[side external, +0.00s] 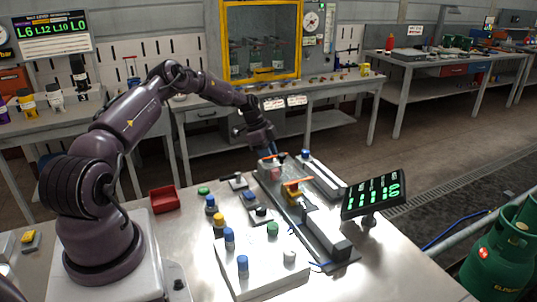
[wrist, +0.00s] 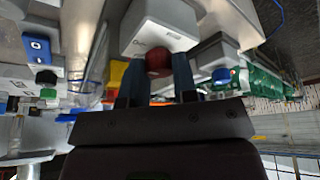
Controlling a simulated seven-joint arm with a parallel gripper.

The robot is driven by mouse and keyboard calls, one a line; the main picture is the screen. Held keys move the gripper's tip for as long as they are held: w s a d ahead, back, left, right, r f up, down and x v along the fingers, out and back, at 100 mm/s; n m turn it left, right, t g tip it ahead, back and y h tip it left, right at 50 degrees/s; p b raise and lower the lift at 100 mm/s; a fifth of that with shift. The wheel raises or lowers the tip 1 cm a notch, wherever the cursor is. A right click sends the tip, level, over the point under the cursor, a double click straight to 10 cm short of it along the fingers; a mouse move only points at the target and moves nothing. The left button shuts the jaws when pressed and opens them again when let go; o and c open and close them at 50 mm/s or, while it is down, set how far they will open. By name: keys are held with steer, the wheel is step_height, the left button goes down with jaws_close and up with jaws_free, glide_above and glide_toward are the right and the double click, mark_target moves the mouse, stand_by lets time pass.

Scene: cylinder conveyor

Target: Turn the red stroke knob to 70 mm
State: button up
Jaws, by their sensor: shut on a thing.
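The red stroke knob (wrist: 158,62) shows in the wrist view at the end face of a pale grey box (wrist: 160,22). My gripper (wrist: 159,78) has its two blue fingers on either side of the knob, shut on it. In the side external view my gripper (side external: 276,158) reaches down to the far end of the conveyor unit (side external: 327,238); the knob cannot be made out clearly there. The knob's marking and angle are not readable. A black display (side external: 375,195) with green digits stands at the right; its digits are too small to read surely.
A white panel with blue, green and white knobs (side external: 262,268) lies in front of the conveyor. A red tray (side external: 165,199) stands near my base. An orange-yellow part (side external: 293,188) sits on the conveyor. Green gas cylinders (side external: 500,250) stand at the right, off the table.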

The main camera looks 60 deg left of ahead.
stand_by(0.4)
steer(key=o, duration=0.6)
steer(key=shift+o, duration=0.2)
steer(key=v, duration=1.3)
